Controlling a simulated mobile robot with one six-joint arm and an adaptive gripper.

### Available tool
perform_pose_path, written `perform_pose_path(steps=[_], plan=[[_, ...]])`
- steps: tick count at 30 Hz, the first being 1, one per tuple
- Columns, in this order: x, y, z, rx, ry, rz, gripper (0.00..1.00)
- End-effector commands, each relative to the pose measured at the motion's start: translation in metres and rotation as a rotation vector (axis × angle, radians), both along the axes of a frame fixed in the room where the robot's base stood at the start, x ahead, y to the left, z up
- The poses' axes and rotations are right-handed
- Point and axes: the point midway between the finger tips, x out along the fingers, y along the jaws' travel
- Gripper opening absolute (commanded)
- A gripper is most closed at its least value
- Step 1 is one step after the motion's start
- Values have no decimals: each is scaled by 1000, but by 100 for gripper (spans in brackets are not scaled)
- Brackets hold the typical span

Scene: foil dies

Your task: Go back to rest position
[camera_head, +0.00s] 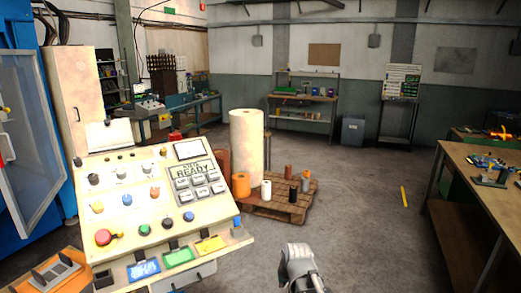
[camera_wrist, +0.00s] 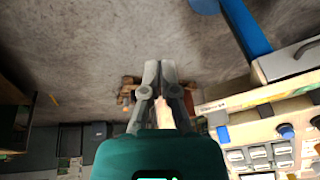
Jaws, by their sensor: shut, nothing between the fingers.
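My gripper (camera_wrist: 159,68) shows in the middle of the wrist view, with its two grey fingers together and nothing held between them. It is over open grey floor, apart from any object. In the head view a grey part of my arm shows at the bottom edge, right of the control panel (camera_head: 130,215). The panel is slanted, with knobs, coloured buttons and a small screen reading READY. Its edge also shows at the right of the wrist view (camera_wrist: 240,130).
A wooden pallet (camera_head: 272,212) with a tall roll (camera_head: 247,150) and smaller spools stands behind the panel. A workbench (camera_head: 487,178) is at the right. A blue machine (camera_head: 25,130) stands at the left.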

Motion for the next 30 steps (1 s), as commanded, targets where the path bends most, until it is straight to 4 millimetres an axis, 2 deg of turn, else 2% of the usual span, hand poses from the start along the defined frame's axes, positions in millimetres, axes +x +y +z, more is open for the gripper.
perform_pose_path(steps=[1,3,6,10,15,30], plan=[[-24,-22,-3,-26,50,-11,0],[-48,-45,-7,-59,121,-19,0],[-78,-70,-10,-93,206,-29,0],[-104,-89,-11,-119,283,-40,0],[-115,-97,-11,-131,320,-44,0],[-114,-96,-11,-130,319,-43,0]])
